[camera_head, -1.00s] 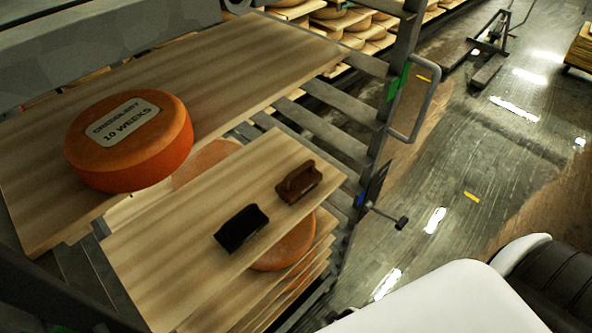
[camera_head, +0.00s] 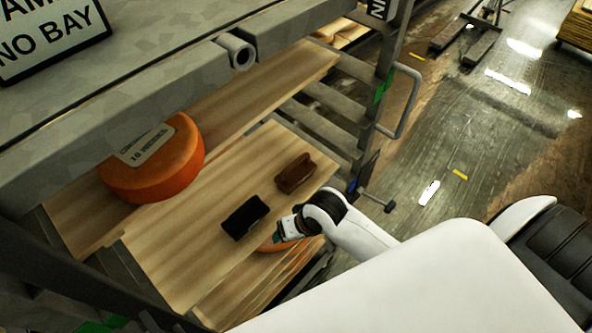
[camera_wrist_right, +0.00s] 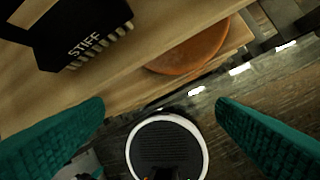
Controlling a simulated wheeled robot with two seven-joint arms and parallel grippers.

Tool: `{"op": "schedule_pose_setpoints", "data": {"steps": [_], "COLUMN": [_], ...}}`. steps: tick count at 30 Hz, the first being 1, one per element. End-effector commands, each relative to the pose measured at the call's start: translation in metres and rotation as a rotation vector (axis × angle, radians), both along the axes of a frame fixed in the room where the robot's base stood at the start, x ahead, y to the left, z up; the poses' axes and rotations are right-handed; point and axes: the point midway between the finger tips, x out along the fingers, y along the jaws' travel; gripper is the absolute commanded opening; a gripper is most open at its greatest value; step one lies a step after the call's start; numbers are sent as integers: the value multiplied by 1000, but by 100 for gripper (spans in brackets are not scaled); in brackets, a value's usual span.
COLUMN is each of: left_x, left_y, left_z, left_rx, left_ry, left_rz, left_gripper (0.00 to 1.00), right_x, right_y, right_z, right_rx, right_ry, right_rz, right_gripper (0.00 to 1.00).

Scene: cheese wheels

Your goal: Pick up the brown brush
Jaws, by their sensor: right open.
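The brown brush (camera_head: 295,172) lies on the wooden board (camera_head: 185,210) in the head view, near its right edge. A black brush (camera_head: 245,217) lies nearer on the same board. In the right wrist view the black brush (camera_wrist_right: 85,32) fills the upper left and reads "STIFF". My right gripper (camera_head: 286,229) is at the board's front right edge, just right of the black brush and below the brown brush in the picture. Its teal fingers stand apart and empty in the right wrist view (camera_wrist_right: 160,104). The brown brush is outside that view. My left gripper is not seen.
An orange cheese wheel (camera_head: 158,168) sits on the upper left board, under a grey rack beam (camera_head: 130,105). Another cheese wheel (camera_wrist_right: 190,48) lies on a lower shelf. Rack rails and a metal handle (camera_head: 404,100) stand right of the boards.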

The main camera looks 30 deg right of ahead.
Motion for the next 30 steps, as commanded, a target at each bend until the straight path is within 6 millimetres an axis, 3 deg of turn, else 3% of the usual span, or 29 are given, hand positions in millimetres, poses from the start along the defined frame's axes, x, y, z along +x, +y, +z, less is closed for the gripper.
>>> {"op": "schedule_pose_setpoints", "data": {"steps": [5, 9, 15, 21, 30], "left_x": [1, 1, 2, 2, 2], "left_y": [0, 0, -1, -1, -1], "left_z": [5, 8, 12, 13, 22], "left_rx": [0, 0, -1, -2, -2], "left_ry": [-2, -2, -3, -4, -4], "left_rz": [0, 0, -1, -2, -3], "left_gripper": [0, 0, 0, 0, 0], "right_x": [52, 96, 139, 155, 160], "right_y": [-8, -34, -78, -99, -97], "right_z": [12, 28, 55, 66, 38], "right_rx": [67, 103, 138, 158, 159], "right_ry": [64, 137, 197, 220, 222], "right_rz": [-224, -507, -881, -1057, -1073], "right_gripper": [80, 80, 80, 80, 80]}}
